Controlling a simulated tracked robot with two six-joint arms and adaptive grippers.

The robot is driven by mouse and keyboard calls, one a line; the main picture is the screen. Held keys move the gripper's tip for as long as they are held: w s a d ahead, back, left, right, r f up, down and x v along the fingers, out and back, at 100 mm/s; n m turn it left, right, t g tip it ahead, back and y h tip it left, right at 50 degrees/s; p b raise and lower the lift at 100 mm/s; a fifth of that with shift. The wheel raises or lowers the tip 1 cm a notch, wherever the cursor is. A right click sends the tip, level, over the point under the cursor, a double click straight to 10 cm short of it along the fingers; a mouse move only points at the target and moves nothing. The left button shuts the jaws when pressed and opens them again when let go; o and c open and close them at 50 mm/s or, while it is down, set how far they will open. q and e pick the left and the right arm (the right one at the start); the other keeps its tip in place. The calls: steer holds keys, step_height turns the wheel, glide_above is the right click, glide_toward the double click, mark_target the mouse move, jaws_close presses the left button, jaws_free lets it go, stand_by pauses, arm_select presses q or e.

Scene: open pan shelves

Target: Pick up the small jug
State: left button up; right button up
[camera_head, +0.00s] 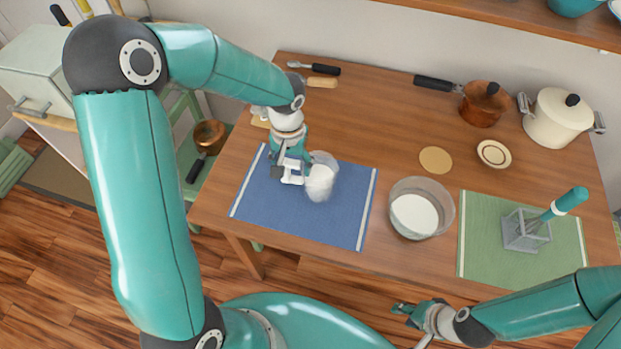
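The small jug (320,182) is clear with white contents and stands on the blue mat (345,227). My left gripper (292,172) is low over the mat, right up against the left side of the jug. Its fingers are small here and overlap the jug's edge, so I cannot tell whether they are closed on it. My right gripper (404,309) is low in front of the table's front edge, away from the jug. Its finger opening is too small to tell.
A large clear bowl (435,226) with white contents stands right of the blue mat. A green mat (480,240) holds a wire holder (522,230) with a teal-handled tool. A copper pan (482,108) and cream pot (556,117) are at the back right.

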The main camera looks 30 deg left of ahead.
arm_select(q)
jaws_close()
steer(key=shift+r, duration=0.1)
step_height(320, 180, up, 20)
stand_by(0.6)
steer(key=shift+o, duration=1)
jaws_free()
jaws_close()
